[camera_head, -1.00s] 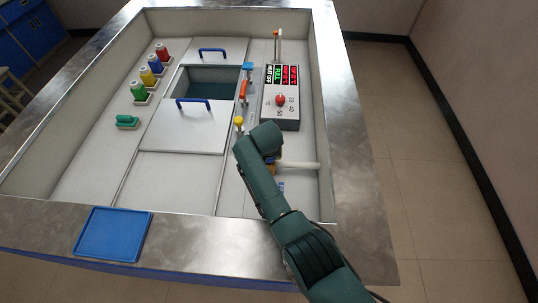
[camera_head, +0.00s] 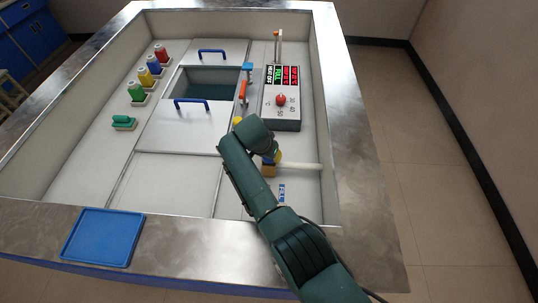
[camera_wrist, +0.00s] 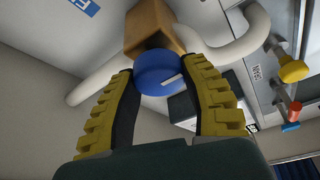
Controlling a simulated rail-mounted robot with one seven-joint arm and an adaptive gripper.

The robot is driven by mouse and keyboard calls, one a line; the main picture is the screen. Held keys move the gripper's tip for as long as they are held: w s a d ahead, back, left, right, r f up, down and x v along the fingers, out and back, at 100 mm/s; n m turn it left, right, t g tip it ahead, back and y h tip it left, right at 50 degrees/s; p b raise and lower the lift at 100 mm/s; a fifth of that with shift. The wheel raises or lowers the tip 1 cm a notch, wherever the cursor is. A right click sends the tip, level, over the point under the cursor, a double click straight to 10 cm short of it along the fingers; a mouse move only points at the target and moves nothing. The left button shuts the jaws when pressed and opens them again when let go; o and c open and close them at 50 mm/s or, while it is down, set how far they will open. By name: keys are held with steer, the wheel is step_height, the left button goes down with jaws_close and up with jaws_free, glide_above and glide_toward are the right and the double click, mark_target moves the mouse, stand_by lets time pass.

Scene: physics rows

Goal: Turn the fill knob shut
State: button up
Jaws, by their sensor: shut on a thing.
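In the head view, my arm partly hides the knob and gripper; the block (camera_head: 268,171) and pipe (camera_head: 302,166) show beside my wrist. A blue label (camera_head: 282,192) lies just in front of the pipe.
A yellow-knobbed handle (camera_head: 238,121) is close beyond my wrist, partly covered. An orange handle (camera_head: 243,91) and a control box (camera_head: 282,112) with a red knob stand farther back. A blue tray (camera_head: 103,238) lies on the front rim.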

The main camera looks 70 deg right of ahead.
steer(key=shift+s+f, duration=0.1)
steer(key=shift+f, duration=0.2)
steer(key=o, duration=1.2)
steer(key=shift+r, duration=0.2)
steer(key=shift+r, duration=0.1)
steer(key=shift+a+r, duration=0.1)
steer(key=shift+r, duration=0.25)
steer(key=v, duration=1.1)
steer(key=shift+a, duration=0.1)
